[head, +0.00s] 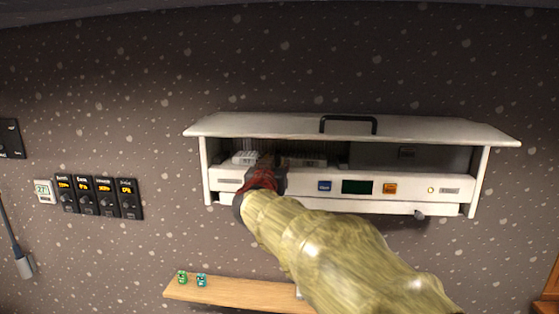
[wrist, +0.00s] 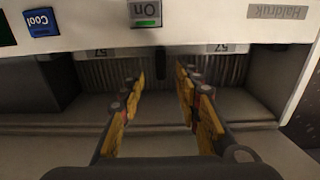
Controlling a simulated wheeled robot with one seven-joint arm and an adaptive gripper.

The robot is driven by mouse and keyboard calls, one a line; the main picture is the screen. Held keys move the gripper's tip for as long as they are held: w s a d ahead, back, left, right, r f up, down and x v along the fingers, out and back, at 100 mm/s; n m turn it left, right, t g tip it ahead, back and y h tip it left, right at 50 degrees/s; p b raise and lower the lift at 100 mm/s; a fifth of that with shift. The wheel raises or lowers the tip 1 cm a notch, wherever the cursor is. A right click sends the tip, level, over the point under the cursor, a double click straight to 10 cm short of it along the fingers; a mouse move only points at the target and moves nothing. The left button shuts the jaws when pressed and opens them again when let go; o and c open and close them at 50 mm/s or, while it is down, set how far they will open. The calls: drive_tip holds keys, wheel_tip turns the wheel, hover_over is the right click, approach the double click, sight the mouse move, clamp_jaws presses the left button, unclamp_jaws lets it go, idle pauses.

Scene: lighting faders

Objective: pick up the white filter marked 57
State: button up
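Two pleated filters lie side by side inside the open wall unit (head: 463,196). In the wrist view, the left filter (wrist: 100,70) and the right filter (wrist: 225,68) each sit behind a label that appears to read 57 upside down. They look greyish there. In the head view, one whitish filter (head: 245,157) shows left of my gripper (head: 266,176) and another (head: 300,161) to its right. In the wrist view my gripper (wrist: 160,80) is open and empty, its yellow-padded fingers reaching into the unit near the gap between the filters. Contact cannot be told.
The unit's flap (head: 420,128) is raised above, with a black handle (head: 348,117). The front panel has a Cool button (head: 324,186), a display (head: 357,187) and an orange button (head: 390,188). A wooden shelf (head: 240,293) is below; dials (head: 97,197) are on the left wall.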

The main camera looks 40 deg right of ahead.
sight(277, 157)
drive_tip(key=x, duration=0.4)
drive_tip(key=shift+w+r, duration=0.1)
drive_tip(key=shift+a, duration=0.15)
drive_tip(key=shift+c, duration=0.2)
drive_tip(key=shift+c, duration=0.5)
clamp_jaws()
